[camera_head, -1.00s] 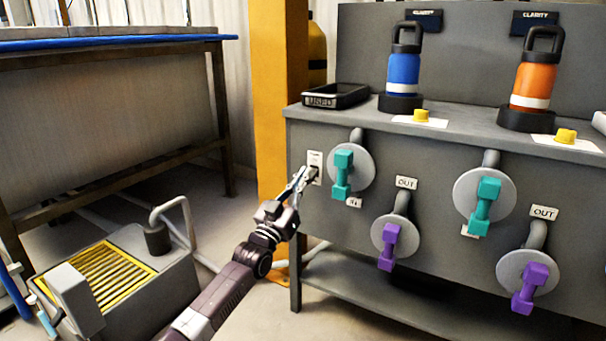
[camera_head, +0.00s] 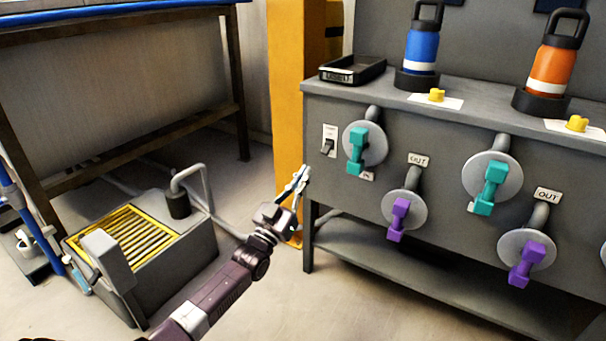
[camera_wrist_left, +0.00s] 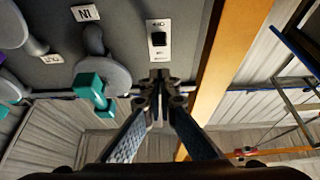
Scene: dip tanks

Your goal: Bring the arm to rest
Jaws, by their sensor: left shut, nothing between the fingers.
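My left gripper (camera_head: 301,180) is shut and empty. In the head view it is in front of the yellow post, left of and a little below the wall switch (camera_head: 328,141) on the grey bench front. In the left wrist view the closed fingers (camera_wrist_left: 160,78) point toward the bench front, with the switch (camera_wrist_left: 158,40) just beyond their tips. A gap shows between the fingers and the switch in the head view. My right gripper is not in view.
The grey bench (camera_head: 460,100) carries a blue bottle (camera_head: 421,50), an orange bottle (camera_head: 550,70) and a black tray (camera_head: 352,72). Teal handles (camera_head: 357,150) and purple handles (camera_head: 398,218) stick out of its front. A yellow post (camera_head: 287,90) stands behind my gripper. A grated box (camera_head: 190,245) sits on the floor.

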